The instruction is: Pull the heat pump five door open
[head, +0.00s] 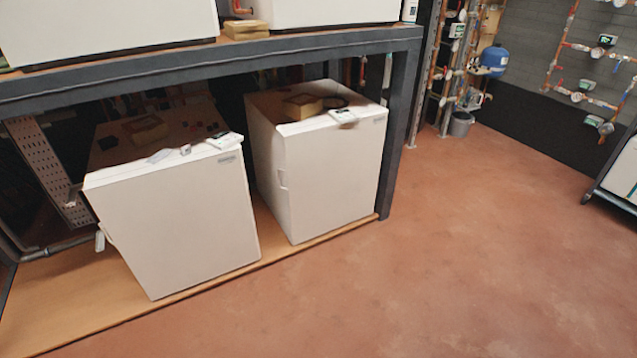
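Two white box-shaped heat pumps stand on the low wooden shelf under a dark metal rack in the head view. The left heat pump (178,226) and the right heat pump (332,178) both have their front doors shut. More white units (105,28) sit on the rack's upper level, cut off by the top of the picture. I cannot read any number, so I cannot tell which one is heat pump five. My gripper is not in view.
The rack's dark post (401,130) and upper beam (200,66) frame the lower heat pumps. The wooden shelf (75,300) has a low front edge. Open reddish floor (470,260) lies at the front and right.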

